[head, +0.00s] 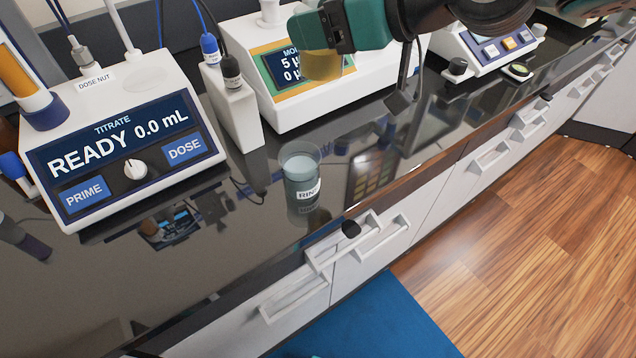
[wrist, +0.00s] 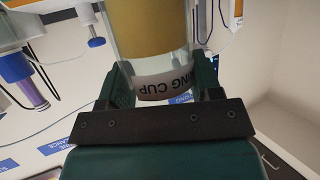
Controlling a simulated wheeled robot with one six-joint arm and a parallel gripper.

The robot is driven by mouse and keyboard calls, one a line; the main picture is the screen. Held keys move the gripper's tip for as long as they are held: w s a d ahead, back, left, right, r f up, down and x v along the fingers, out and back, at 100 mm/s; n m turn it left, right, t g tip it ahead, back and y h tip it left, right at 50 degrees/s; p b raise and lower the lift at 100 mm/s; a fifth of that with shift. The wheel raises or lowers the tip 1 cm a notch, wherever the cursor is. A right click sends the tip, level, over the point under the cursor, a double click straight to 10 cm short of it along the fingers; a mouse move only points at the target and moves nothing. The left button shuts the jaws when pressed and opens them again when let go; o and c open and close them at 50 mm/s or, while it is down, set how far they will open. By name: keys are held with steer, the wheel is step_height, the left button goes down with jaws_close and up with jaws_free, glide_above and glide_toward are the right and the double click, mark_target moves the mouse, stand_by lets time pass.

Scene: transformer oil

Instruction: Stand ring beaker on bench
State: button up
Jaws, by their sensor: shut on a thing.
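A clear glass beaker (head: 301,165) with a white label starting "RIN" stands upright on the dark bench in the head view, near its front edge. In the wrist view my gripper (wrist: 163,84) is shut on a clear cup (wrist: 152,45) that holds amber oil. Its upside-down label reads "...ING CUP", the start hidden by a finger. The held cup also shows in the head view (head: 321,65), in front of the moisture instrument. My gripper is apart from the beaker.
The titrator (head: 130,150), its screen reading READY 0.0 mL, stands left of the beaker. The moisture instrument (head: 300,75) is at the back. Bare bench (head: 130,295) lies at the front left; drawers are below.

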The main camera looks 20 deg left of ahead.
steer(key=shift+w+d+r+t+b, duration=0.3)
steer(key=shift+w+d+r+b, duration=0.4)
steer(key=shift+b, duration=0.55)
steer(key=f, duration=1.9)
steer(key=shift+w+d+f, duration=0.1)
steer(key=shift+d+f, duration=0.15)
steer(key=shift+f, duration=0.1)
steer(key=shift+f, duration=0.2)
steer(key=o, duration=0.7)
steer(key=shift+r, duration=0.15)
steer(key=shift+d+r, duration=0.1)
steer(key=shift+d, duration=0.1)
steer(key=b+v, duration=0.2)
steer(key=v, duration=0.9)
steer(key=shift+d+r, duration=0.2)
steer(key=shift+r, duration=0.05)
steer(key=shift+s, duration=0.25)
